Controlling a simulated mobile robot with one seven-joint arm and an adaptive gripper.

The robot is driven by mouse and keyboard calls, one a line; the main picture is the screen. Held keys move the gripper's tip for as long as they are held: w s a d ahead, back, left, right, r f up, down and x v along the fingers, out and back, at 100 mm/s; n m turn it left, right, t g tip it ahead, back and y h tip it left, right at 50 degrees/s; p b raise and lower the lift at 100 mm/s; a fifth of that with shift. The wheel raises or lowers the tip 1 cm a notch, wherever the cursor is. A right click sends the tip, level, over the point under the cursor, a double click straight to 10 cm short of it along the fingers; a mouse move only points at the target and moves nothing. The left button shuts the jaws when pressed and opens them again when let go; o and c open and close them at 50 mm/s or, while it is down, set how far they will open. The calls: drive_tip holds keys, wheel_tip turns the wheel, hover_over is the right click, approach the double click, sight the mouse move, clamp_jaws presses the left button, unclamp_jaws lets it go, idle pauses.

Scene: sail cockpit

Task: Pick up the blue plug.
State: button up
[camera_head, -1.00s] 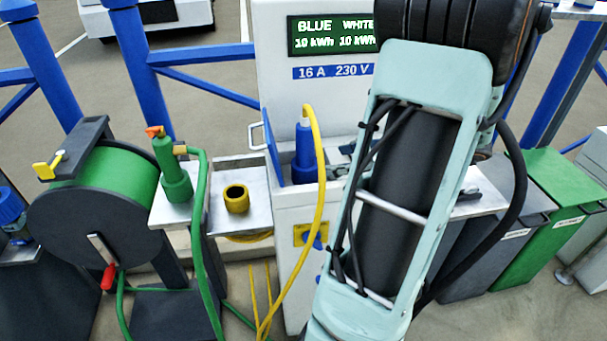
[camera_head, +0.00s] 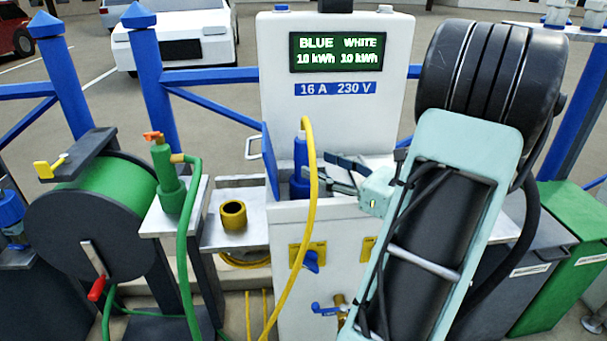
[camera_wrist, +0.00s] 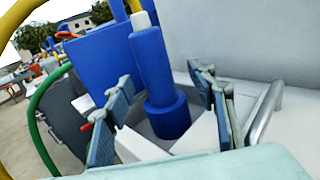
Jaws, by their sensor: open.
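The blue plug (camera_head: 301,162) stands upright on the ledge of the white power pedestal, with a yellow cable (camera_head: 313,190) curving from its top down in front. My gripper (camera_head: 338,173) is just to its right, with its open fingers pointing toward it. In the wrist view the blue plug (camera_wrist: 155,65), with its wide round base, shows between and beyond the two spread fingers of my gripper (camera_wrist: 161,80). Neither finger is clearly touching it. What its base sits in is hard to tell.
The white pedestal (camera_head: 400,100) rises behind, and an open blue flap (camera_head: 270,157) stands left of the plug. Left are a yellow ring (camera_head: 233,215) on a metal shelf, a green nozzle (camera_head: 167,175) and a green hose reel (camera_head: 105,205). Blue railings (camera_head: 205,77) run behind.

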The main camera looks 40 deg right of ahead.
sight(311, 160)
drive_tip(key=x, duration=0.1)
drive_tip(key=b+x, duration=0.1)
drive_tip(key=x, duration=0.2)
drive_tip(key=shift+w+a+r, duration=0.1)
drive_tip(key=shift+a+r, duration=0.25)
drive_tip(key=shift+a, duration=0.05)
drive_tip(key=shift+w+a, duration=0.1)
drive_tip(key=shift+w, duration=0.4)
drive_tip(key=shift+r, duration=0.1)
clamp_jaws()
